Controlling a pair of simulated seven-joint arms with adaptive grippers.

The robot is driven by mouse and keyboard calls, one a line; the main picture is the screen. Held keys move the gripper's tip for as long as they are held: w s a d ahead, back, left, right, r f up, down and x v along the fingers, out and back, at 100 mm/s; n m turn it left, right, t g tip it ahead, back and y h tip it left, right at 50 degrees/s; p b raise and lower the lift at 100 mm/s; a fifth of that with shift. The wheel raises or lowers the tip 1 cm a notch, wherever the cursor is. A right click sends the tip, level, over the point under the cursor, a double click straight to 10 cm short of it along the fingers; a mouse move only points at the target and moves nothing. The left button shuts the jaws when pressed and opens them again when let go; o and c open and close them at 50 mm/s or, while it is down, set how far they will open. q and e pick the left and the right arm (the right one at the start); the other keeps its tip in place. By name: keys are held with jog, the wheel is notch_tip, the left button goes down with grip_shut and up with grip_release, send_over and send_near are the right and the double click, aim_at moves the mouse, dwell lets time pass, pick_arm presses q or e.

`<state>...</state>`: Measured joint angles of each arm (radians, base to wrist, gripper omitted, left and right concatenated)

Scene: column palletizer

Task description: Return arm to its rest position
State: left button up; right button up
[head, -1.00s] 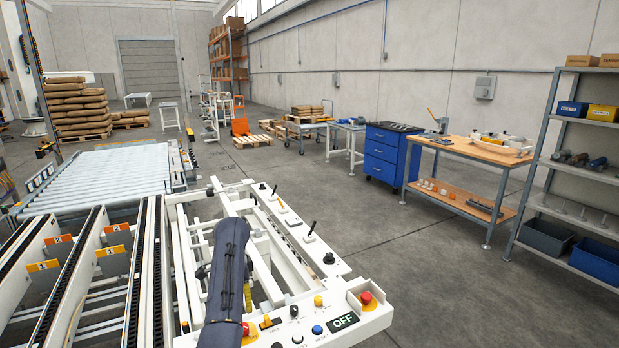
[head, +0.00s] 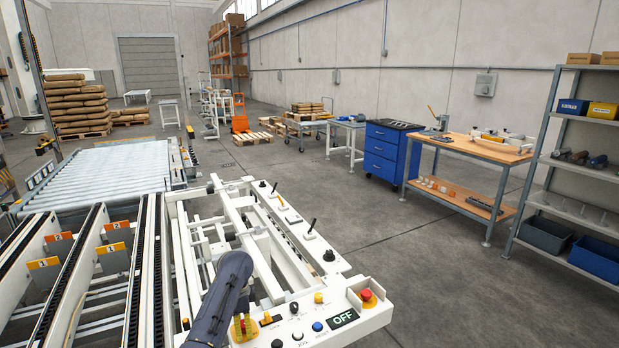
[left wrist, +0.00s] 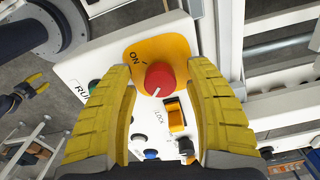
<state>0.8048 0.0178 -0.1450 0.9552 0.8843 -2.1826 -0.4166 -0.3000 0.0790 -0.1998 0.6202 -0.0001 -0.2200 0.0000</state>
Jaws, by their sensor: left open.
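In the left wrist view the two yellow fingers of my left gripper (left wrist: 162,72) are spread wide, with nothing held between them. The red knob (left wrist: 160,79) on its yellow plate, marked ON, shows in the gap between the fingers; I cannot tell how far it is from the tips. In the head view my dark left arm reaches up from the bottom over the white control panel (head: 305,322), and the gripper is mostly hidden. A small dark part with yellow tips (left wrist: 34,86), at the left of the left wrist view, looks like my right gripper.
Beside the knob are a yellow LOCK switch (left wrist: 175,114) and several buttons. A red emergency button (head: 367,297) and an OFF display (head: 343,319) sit on the panel's right. White frame rails and levers rise beyond; a roller conveyor (head: 100,168) stands left.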

pick_arm(q)
jog(key=m, duration=0.7)
jog(key=shift+m, duration=0.4)
jog(key=m, duration=0.6)
jog(key=shift+m, duration=0.4)
jog(key=shift+c, duration=0.5)
dwell(1.7)
